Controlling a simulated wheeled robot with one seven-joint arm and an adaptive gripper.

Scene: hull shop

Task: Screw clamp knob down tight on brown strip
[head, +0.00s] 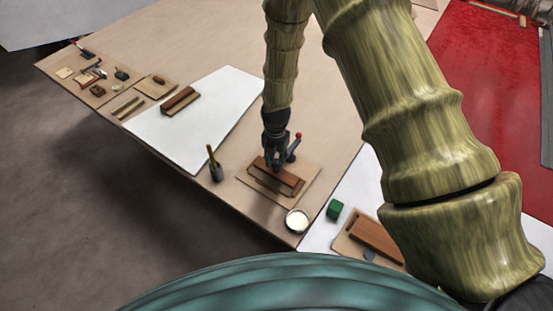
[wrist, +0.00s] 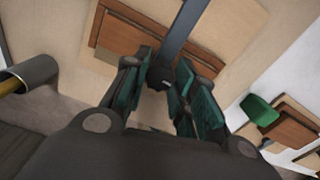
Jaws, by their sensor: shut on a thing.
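The brown strip (head: 284,181) lies on a pale wooden board (head: 306,172) near the table's front edge. In the wrist view the strip (wrist: 122,36) runs across behind the fingers. A dark clamp with a grey bar (wrist: 181,32) crosses over the strip; in the head view a red tip (head: 298,136) shows at its upper end. My gripper (head: 275,160) is above the strip and points down. In the wrist view its teal fingers (wrist: 164,80) are on either side of the dark clamp knob (wrist: 158,77), shut on it. Whether the clamp presses the strip cannot be told.
A dark cup with a yellow handle (head: 215,170) stands left of the board, and a white bowl (head: 297,221) in front. A green block (head: 335,209) and another board with a brown piece (head: 374,240) lie right. A white sheet (head: 205,125) lies left.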

